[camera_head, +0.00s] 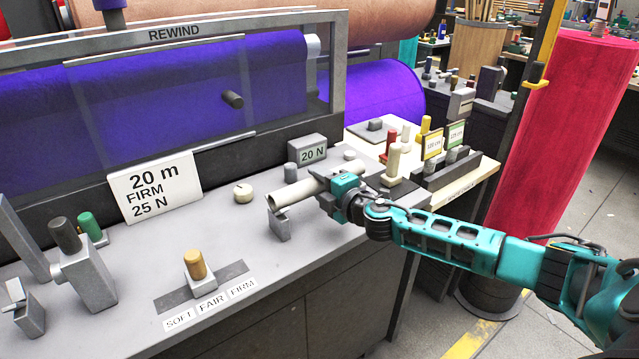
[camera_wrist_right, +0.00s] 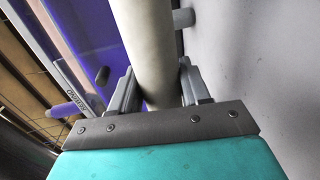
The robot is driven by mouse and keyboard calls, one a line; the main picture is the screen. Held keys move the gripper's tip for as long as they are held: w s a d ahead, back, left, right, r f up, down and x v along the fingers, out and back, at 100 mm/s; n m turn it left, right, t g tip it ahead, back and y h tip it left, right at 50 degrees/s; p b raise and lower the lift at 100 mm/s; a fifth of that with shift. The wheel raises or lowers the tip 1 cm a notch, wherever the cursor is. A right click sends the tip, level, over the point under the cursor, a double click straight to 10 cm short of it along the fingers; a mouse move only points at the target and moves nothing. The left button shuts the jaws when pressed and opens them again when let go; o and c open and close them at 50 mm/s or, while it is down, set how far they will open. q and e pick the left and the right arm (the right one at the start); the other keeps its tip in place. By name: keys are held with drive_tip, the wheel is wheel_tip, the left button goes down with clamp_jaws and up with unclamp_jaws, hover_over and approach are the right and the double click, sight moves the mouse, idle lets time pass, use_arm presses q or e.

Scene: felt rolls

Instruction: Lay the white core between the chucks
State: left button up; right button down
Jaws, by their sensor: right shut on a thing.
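My right gripper (camera_head: 345,193) is shut on the white core (camera_head: 298,190), a pale hollow tube. The core slants over the grey bench top, its open end toward the lower left. In the right wrist view the core (camera_wrist_right: 147,50) runs between both fingers of my right gripper (camera_wrist_right: 157,95). A grey block (camera_head: 281,228) stands just under the open end; I cannot tell if they touch. A grey upright cylinder (camera_head: 290,173) stands behind the core. The chucks are not clearly identifiable. The core's far end is partly hidden by the gripper. My left gripper is not in view.
A wooden-topped lever (camera_head: 196,264) stands front left. A "20 m FIRM 25 N" card (camera_head: 155,190) leans behind. Small cores and labelled holders (camera_head: 432,142) stand right. Bench is clear around the knob.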

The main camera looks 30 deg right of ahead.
drive_tip(key=shift+r+p, duration=0.6)
drive_tip(key=shift+r, duration=0.15)
drive_tip(key=shift+r, duration=0.2)
idle(0.4)
drive_tip(key=shift+r, duration=0.8)
drive_tip(key=shift+r, duration=1.75)
idle(0.5)
